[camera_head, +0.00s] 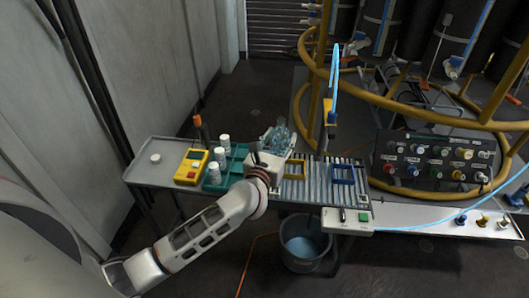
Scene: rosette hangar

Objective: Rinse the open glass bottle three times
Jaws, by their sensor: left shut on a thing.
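My left arm comes in from the left, and my left gripper (270,158) is over the middle of the work table (150,178). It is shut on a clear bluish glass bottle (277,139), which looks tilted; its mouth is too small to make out. The fingers are partly hidden by the wrist. A slatted metal grate (316,190) lies to the right of the gripper, with a blue frame (343,175) and a yellow frame (295,169) on it. A light-blue tube (335,80) arches above a yellow-and-blue fitting (331,112) behind the grate. My right gripper is not in view.
A teal tray (238,153) with several white-capped bottles (223,140) and a yellow meter (191,166) stand left of the gripper. A white lid (155,158) lies farther left. A bucket (303,262) stands below the grate. A yellow-railed frame (300,75) and control panel (437,160) fill the right.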

